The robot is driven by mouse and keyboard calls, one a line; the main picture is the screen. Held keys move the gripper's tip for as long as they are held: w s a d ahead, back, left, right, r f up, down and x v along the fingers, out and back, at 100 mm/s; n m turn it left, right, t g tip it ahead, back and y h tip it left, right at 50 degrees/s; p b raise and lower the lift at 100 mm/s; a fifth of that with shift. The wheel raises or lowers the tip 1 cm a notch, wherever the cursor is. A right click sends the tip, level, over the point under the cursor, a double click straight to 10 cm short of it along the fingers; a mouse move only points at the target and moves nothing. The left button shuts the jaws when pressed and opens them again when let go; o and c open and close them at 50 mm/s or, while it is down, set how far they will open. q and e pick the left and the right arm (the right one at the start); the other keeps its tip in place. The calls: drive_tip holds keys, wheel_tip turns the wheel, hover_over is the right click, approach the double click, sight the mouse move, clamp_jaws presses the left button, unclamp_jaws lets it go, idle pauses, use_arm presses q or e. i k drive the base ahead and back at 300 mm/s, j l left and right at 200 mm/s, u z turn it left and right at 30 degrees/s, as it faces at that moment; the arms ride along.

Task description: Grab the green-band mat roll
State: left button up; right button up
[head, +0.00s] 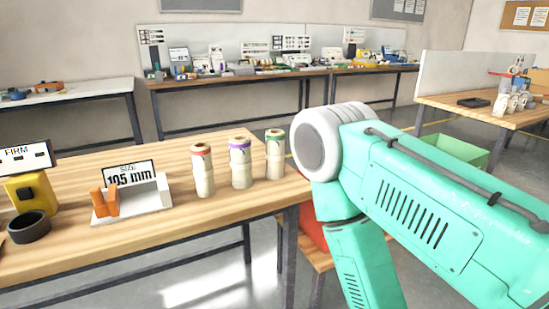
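The green-band mat roll (275,155) stands upright near the right end of the wooden table. It is a pale roll with a green band around its top, the rightmost of three rolls. The purple-band roll (240,165) stands just to its left, and the orange-red-band roll (203,172) is further left. My teal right arm comes in from the right, with its white-grey joint beside the green-band roll in the picture. The arm's lower link goes down out of the frame, so its gripper is not seen. My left arm and gripper are not in view.
The wooden table (150,235) also holds a "105 mm" size sign (130,174) on a white-and-orange holder, a black ring (29,227) and a yellow device (33,190). A green crate (455,150) sits behind my arm. The table's front edge is clear.

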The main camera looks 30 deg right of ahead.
sight(276, 138)
drive_tip(key=i+l, duration=0.1)
drive_tip(key=l, duration=0.3)
drive_tip(key=i+l, duration=0.1)
drive_tip(key=l, duration=0.35)
drive_tip(key=i+l, duration=0.1)
drive_tip(key=l, duration=0.3)
drive_tip(key=i+u, duration=0.05)
